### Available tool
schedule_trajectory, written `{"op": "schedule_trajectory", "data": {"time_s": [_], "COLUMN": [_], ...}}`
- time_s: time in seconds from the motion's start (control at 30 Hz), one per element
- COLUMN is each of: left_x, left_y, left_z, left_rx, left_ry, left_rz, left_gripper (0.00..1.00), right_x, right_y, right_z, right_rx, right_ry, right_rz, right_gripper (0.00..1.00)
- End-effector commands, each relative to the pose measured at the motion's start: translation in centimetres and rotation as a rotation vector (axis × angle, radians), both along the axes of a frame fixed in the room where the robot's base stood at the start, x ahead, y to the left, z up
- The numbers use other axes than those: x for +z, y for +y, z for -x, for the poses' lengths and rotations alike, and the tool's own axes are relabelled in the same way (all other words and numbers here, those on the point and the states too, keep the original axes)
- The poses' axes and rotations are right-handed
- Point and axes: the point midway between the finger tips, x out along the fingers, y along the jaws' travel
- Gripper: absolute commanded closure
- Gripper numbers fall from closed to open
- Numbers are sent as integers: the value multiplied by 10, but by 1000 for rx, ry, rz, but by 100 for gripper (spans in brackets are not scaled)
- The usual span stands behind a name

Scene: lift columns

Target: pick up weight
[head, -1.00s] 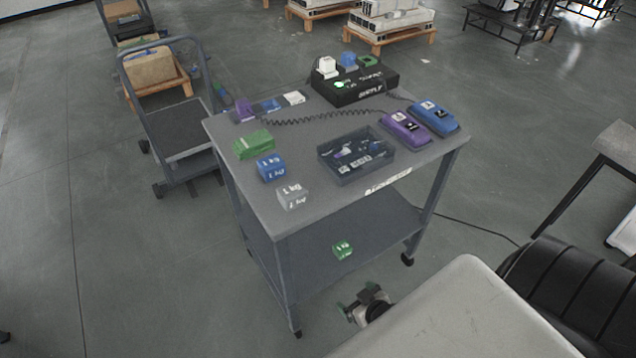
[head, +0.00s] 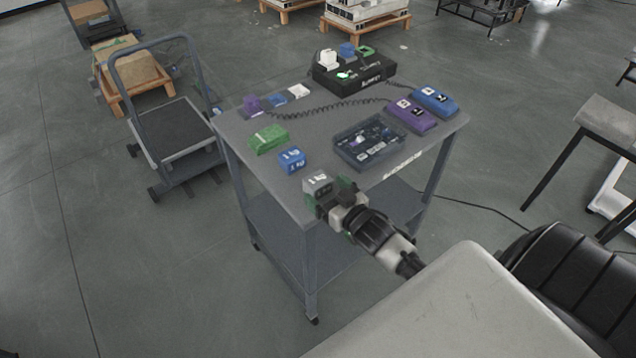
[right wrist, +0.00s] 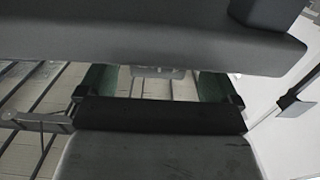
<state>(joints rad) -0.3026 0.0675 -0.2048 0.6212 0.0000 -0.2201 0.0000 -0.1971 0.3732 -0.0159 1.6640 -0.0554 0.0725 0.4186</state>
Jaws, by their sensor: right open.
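A grey weight (head: 317,184) sits at the near corner of the cart top (head: 258,180). A blue weight (head: 292,160) and a longer green weight (head: 268,139) stand behind it in a row. My right gripper (head: 330,193) is open at the grey weight, with its green fingertips close to its near side and right side. Whether they touch it is unclear. In the right wrist view the two green fingers (right wrist: 156,84) are apart, with a small pale grey piece visible between them. My left gripper is out of view.
An open dark tray (head: 370,143), purple (head: 412,116) and blue (head: 435,101) handset-like devices, and a black box (head: 353,75) share the cart top. A coiled cable crosses it.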

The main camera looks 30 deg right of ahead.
Motion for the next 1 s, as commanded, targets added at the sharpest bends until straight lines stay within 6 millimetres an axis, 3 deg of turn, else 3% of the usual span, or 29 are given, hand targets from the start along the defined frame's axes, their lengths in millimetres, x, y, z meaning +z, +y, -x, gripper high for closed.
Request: {"op": "schedule_trajectory", "data": {"time_s": [0.23,0.53,1.0], "left_x": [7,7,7], "left_y": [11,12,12], "left_z": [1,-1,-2], "left_rx": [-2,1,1], "left_ry": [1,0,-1], "left_rz": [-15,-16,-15], "left_gripper": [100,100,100], "right_x": [2,1,1], "right_y": [1,1,1], "right_z": [-36,-40,-39], "right_rx": [0,0,0], "right_ry": [-1,0,0], "right_rz": [0,0,1], "right_gripper": [6,6,78]}}
